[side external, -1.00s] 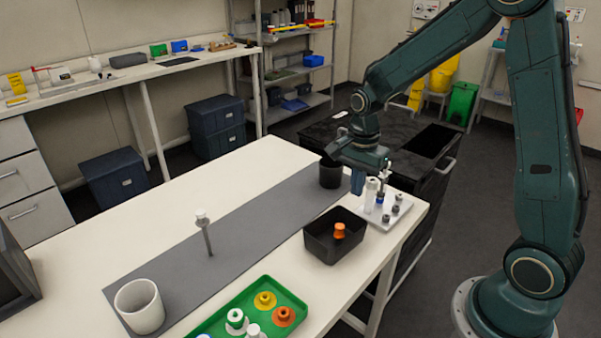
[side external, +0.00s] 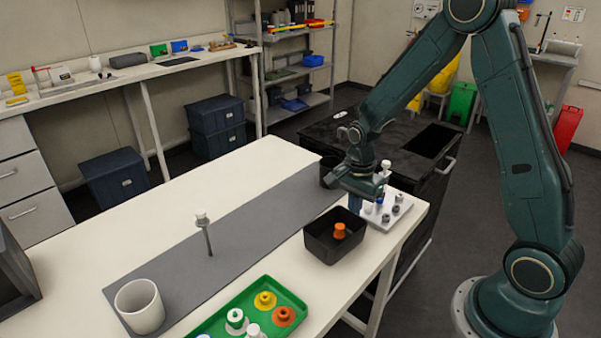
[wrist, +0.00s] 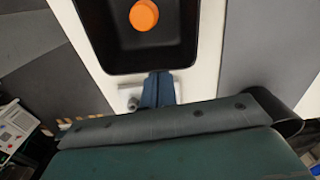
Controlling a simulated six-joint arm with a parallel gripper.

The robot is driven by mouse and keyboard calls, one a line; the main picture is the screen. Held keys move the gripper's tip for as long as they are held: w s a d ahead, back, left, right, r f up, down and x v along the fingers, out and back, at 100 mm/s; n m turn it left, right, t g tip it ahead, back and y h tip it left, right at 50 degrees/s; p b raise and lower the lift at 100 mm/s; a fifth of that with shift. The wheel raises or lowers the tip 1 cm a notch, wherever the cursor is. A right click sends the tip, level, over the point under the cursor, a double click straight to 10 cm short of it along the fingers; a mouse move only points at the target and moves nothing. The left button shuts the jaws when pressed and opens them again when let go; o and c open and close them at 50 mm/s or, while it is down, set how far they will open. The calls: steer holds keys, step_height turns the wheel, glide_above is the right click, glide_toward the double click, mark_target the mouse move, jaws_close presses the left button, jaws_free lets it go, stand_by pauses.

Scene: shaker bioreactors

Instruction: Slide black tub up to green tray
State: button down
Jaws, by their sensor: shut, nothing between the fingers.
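The black tub (side external: 322,249) stands on the white table with an orange-capped piece (side external: 339,231) inside it. The green tray (side external: 290,297) lies nearer the camera, to the lower left of the tub, with a visible gap between them. It holds yellow, orange, green-and-white and other pieces. My gripper (side external: 356,203) is shut and empty, pointing down at the tub's far side. In the wrist view my closed fingers (wrist: 158,88) are just beside the tub's wall (wrist: 145,70); I cannot tell whether they touch it.
A white rack (side external: 405,211) with vials and caps stands right behind the tub, close to my gripper. A dark cup (side external: 328,172) is beyond. A grey mat (side external: 180,255) holds a thin upright post (side external: 208,240) and a white cup (side external: 140,308). The table's right edge is near.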

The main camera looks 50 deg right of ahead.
steer(key=a, duration=1)
steer(key=shift+s+a, duration=0.1)
steer(key=shift+s, duration=0.1)
step_height(320, 180, up, 10)
stand_by(0.9)
steer(key=s+d+r+n+t, duration=0.1)
steer(key=s+r+n+t, duration=0.1)
steer(key=s+r+n, duration=0.4)
steer(key=s+d+r+n+t, duration=0.1)
steer(key=s+r+n+t, duration=0.2)
steer(key=s+r+n, duration=0.4)
steer(key=shift+s+d+r+n+t, duration=0.15)
steer(key=shift+s+n+t, duration=0.15)
steer(key=shift+s+n, duration=2.2)
